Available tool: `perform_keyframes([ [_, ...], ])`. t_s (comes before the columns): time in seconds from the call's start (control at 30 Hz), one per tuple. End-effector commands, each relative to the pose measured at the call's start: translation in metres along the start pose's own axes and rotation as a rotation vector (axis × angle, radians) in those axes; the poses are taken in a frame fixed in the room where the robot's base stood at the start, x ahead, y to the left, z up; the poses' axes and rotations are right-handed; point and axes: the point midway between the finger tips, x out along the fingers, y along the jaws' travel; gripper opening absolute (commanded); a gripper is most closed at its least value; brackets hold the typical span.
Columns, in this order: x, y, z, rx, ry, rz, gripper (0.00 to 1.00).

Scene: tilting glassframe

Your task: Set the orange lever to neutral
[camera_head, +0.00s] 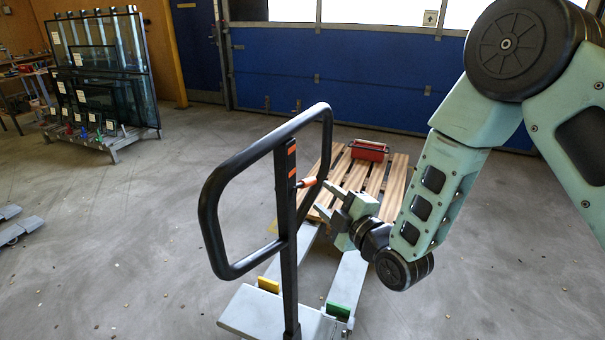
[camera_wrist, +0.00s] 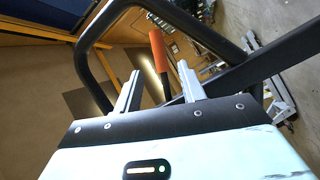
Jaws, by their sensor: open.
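The orange lever (camera_head: 307,182) sticks out to the right from the dark upright post of a pallet-jack handle (camera_head: 214,210), inside its black loop. In the wrist view the orange lever (camera_wrist: 158,50) shows with its dark stem between my two fingers. My gripper (camera_head: 321,197) is open and empty, just right of the lever's tip and a little below it. My gripper (camera_wrist: 159,68) shows clear gaps on both sides of the lever in the wrist view. I cannot tell whether a finger touches it. The lever's base is partly hidden by the post.
The loop's right side passes close to my fingers. A wooden pallet (camera_head: 395,185) carries a red toolbox (camera_head: 368,150).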

Motion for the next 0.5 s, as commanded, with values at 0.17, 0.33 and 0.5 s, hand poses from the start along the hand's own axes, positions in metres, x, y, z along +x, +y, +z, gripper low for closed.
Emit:
perform_keyframes([
  [0.17, 0.039, 0.003, -0.002, 0.001, 0.000, 0.002, 0.41],
  [0.33, 0.070, 0.003, -0.001, 0.000, 0.000, 0.001, 0.41],
  [0.5, 0.090, 0.001, -0.001, 0.000, 0.000, 0.000, 0.41],
])
